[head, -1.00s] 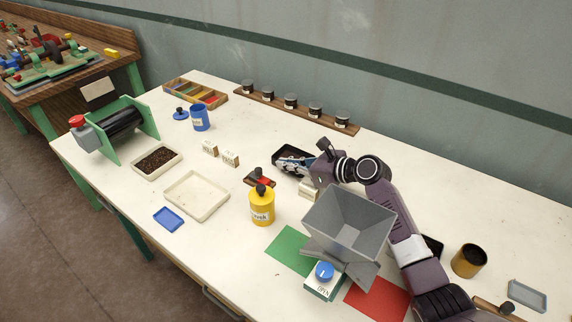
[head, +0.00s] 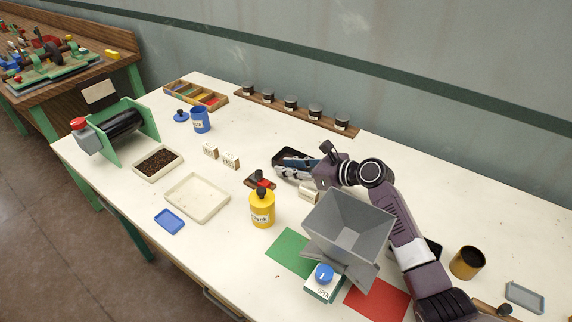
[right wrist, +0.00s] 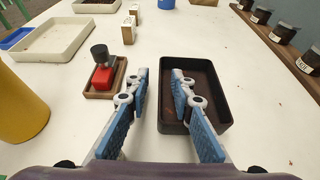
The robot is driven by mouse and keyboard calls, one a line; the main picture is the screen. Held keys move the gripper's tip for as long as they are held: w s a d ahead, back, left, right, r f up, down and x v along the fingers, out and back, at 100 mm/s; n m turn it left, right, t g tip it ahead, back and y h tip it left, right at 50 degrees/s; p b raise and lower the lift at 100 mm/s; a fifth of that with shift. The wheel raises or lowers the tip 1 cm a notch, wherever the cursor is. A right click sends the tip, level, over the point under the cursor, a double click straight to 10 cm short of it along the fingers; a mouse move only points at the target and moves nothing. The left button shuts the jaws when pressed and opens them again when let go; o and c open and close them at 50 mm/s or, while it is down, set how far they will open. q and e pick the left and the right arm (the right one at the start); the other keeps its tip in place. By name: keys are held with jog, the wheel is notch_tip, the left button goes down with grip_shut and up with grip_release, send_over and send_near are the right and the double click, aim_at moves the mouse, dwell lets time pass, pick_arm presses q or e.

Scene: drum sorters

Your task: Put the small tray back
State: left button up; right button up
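A small black tray (head: 281,153) lies on the white table behind my right gripper (head: 277,172). In the right wrist view the black tray (right wrist: 197,64) appears empty. My right gripper (right wrist: 159,75) is open there, with the tray's left wall between its fingers. The right finger reaches over the tray's inside and the left finger is outside. I cannot tell whether either touches the wall. A small blue tray (head: 169,219) lies at the front left. A small grey tray (head: 525,297) lies at the far right. My left gripper is not in view.
A red stamp-like block on a wooden base (right wrist: 105,78) stands just left of the gripper. A yellow container (head: 262,209), a grey hopper (head: 347,222) and a cream tray (head: 197,196) stand nearby. A rack of jars (head: 290,109) runs along the back.

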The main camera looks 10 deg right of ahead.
jog(key=p+v, duration=0.4)
jog(key=v, duration=0.1)
jog(key=p+v, duration=0.3)
jog(key=v, duration=0.1)
jog(key=shift+s+d+r+p, duration=0.15)
jog(key=shift+s+r+p, duration=0.05)
jog(key=shift+r+p, duration=0.15)
jog(key=shift+p+v, duration=0.4)
jog(key=shift+v, duration=0.35)
jog(key=shift+f, duration=0.15)
jog(key=shift+s, duration=0.1)
